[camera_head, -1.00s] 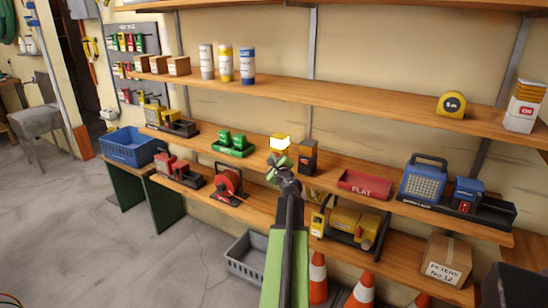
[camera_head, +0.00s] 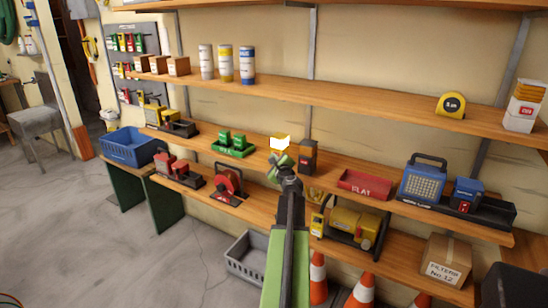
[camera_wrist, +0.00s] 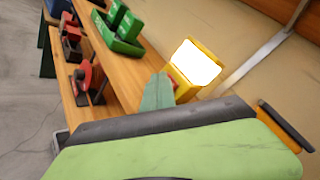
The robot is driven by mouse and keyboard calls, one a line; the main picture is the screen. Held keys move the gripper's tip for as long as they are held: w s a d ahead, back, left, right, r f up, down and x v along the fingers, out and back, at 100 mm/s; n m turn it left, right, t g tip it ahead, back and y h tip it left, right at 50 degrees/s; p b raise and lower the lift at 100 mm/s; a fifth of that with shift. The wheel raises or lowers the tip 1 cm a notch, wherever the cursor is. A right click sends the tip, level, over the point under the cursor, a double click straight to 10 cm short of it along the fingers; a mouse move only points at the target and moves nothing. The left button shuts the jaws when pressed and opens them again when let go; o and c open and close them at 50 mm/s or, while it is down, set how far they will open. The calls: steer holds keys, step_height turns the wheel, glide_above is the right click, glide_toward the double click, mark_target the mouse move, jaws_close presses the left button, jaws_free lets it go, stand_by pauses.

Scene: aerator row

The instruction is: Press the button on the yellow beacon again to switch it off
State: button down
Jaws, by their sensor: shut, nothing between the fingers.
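The yellow beacon (camera_head: 280,143) stands on the middle shelf with its lamp panel glowing bright white. In the wrist view the beacon (camera_wrist: 182,90) shows a yellow frame around the lit panel. My gripper (camera_head: 281,160) is in front of the beacon's lower part in the head view and hides it. In the wrist view my gripper's green fingertips (camera_wrist: 157,92) are closed together, empty, at the beacon's lower left.
A red tray (camera_head: 364,185) and a blue work lamp (camera_head: 423,180) are further right. Another shelf (camera_head: 330,91) runs above.

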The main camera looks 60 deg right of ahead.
stand_by(0.5)
steer(key=shift+a, duration=0.45)
steer(key=a, duration=0.6)
stand_by(0.5)
